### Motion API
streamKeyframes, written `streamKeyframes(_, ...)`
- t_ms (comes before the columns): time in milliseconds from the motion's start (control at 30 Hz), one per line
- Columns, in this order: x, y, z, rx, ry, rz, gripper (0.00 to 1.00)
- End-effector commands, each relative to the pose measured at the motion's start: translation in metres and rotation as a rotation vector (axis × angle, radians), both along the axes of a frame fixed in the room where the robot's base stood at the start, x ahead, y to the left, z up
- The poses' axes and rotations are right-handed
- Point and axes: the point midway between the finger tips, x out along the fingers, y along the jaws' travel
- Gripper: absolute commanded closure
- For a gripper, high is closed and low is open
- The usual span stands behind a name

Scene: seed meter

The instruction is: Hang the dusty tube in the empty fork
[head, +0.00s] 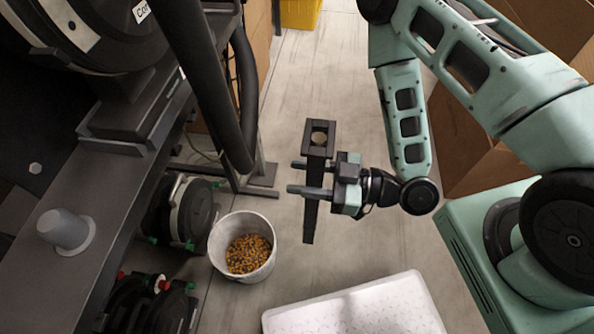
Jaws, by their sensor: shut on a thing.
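My gripper (300,177) is at the middle of the head view, shut on a long dark piece (312,218). This piece has a square head with a round, brownish opening at its upper end and narrows downward in the picture. I cannot tell whether it is the dusty tube. Both fingertips stick out to its left. It is clear of the bucket and the machine. Thick black hoses (196,75) hang at the machine on the left; dust on them cannot be made out. I cannot pick out an empty fork.
A white bucket (216,245) of yellow-brown grain stands on the floor below left of my gripper. A pale speckled surface (360,312) lies at the bottom. The dark machine frame (75,265) fills the left. Cardboard boxes (475,155) stand at right. Bare floor lies behind my gripper.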

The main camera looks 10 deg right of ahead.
Motion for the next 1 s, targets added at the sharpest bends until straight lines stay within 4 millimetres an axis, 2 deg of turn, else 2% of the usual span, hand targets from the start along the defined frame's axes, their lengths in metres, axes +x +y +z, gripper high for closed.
streamKeyframes(533,-0.009,-0.024,0.001,0.002,0.001,-0.002,1.00)
streamKeyframes(1000,-0.011,-0.025,0.000,0.001,0.000,0.000,1.00)
